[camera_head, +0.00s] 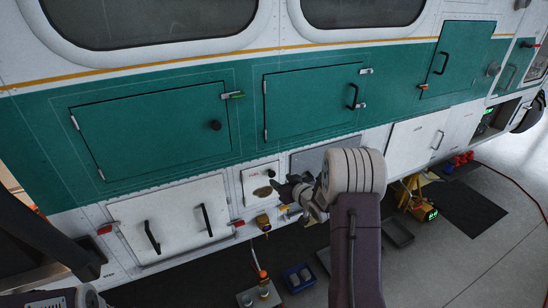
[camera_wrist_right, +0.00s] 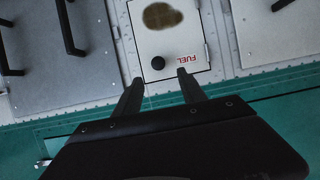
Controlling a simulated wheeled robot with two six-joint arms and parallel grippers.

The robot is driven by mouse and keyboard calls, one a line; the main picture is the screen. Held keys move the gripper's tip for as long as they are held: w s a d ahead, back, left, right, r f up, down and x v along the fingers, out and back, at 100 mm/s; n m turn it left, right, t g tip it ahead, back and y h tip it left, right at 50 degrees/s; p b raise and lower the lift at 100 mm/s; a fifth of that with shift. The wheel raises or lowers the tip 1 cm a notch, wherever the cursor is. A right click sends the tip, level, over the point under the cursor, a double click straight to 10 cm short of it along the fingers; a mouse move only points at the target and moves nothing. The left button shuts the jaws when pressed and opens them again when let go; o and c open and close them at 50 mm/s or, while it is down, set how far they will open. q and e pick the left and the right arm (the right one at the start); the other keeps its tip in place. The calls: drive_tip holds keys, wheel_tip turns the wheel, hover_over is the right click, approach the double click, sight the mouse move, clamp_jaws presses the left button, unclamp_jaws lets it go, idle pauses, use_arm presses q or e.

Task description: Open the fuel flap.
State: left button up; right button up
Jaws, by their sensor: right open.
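The fuel flap (camera_head: 257,176) is a small white square panel low on the helicopter's side, with a brownish stain. It looks shut, flush with the body. In the right wrist view the flap (camera_wrist_right: 190,42) shows a round black knob (camera_wrist_right: 158,62), a red FUEL label (camera_wrist_right: 182,58) and a hinge or latch at its edge. My right gripper (camera_head: 279,187) is at the flap's right edge in the head view. In the wrist view its open fingers (camera_wrist_right: 160,76) point at the flap, one either side of the knob's line, apparently not touching it. My left gripper does not show.
A yellow fitting (camera_head: 263,222) with a hose hangs below. A blue bin (camera_head: 298,277) and a tray (camera_head: 397,232) are on the floor.

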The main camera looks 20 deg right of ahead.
sight(273, 174)
drive_tip(key=p+x, duration=0.1)
drive_tip(key=x, duration=0.1)
drive_tip(key=p+x, duration=0.1)
drive_tip(key=x, duration=0.2)
drive_tip(key=p+x, duration=0.1)
drive_tip(key=x, duration=0.2)
drive_tip(key=shift+w+d, duration=0.15)
drive_tip(key=shift+d, duration=0.1)
drive_tip(key=shift+w+a+f, duration=0.1)
drive_tip(key=shift+w+f, duration=0.05)
drive_tip(key=shift+w, duration=0.1)
clamp_jaws()
idle(1.0)
